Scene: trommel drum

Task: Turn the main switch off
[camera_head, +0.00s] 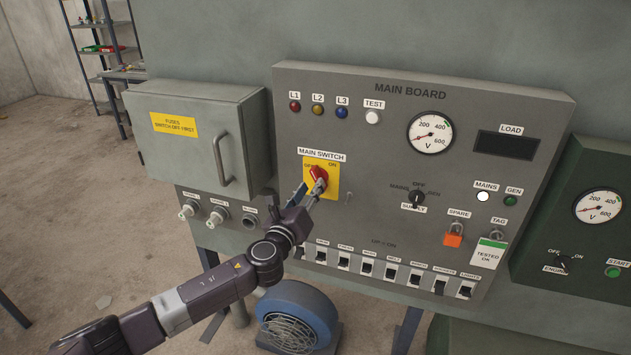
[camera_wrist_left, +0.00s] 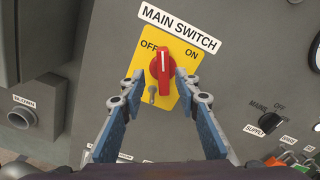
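The main switch is a red rotary knob (camera_head: 319,175) on a yellow plate (camera_head: 334,182) marked OFF at left and ON at right. In the left wrist view, the knob (camera_wrist_left: 161,68) has its grip roughly upright, between the two words; its exact setting is hard to tell. My left gripper (camera_head: 311,190) is at the plate, partly covering it in the head view. In the left wrist view its fingers (camera_wrist_left: 162,84) are apart, one on each side of the knob's lower part. Gaps show there, and I cannot tell any contact. My right gripper is not in view.
A fuse box (camera_head: 205,135) with a protruding handle stands left of the switch, with sockets (camera_head: 217,216) below. A selector (camera_head: 416,198) is to the right, and a row of breakers (camera_head: 390,270) lies below.

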